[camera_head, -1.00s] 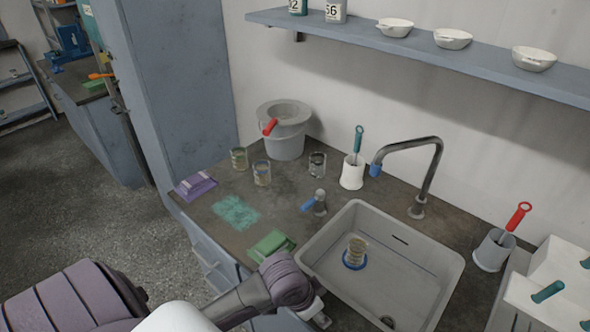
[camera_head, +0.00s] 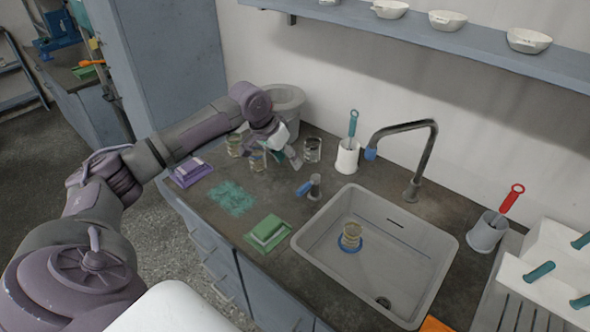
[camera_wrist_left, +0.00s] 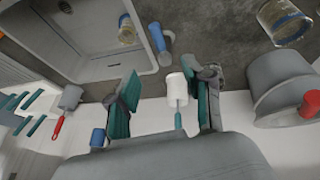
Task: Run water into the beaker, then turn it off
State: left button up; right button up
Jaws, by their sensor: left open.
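A small glass beaker (camera_head: 352,232) stands upright in the sink (camera_head: 318,262), at a blue ring; it also shows in the left wrist view (camera_wrist_left: 127,32). I cannot tell whether it holds water. The dark curved tap (camera_head: 432,150) has a blue tip and arches at the sink's back; no stream shows. A lever with a blue handle (camera_head: 304,188) stands at the sink's left; it also shows in the left wrist view (camera_wrist_left: 166,42). My left gripper (camera_head: 288,155) is open and empty above the counter, left of the tap and behind the lever. My right gripper is out of view.
Several glass beakers, including one at the back (camera_head: 313,149), stand near my left gripper. A grey bucket (camera_head: 287,100) and a white holder (camera_head: 347,158) with a teal-handled tool are close by.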

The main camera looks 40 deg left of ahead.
aim_at(305, 185)
pick_arm(q)
jog(key=p+x, duration=0.1)
jog(key=x, duration=1.2)
jog(key=shift+d, duration=0.1)
grip_shut()
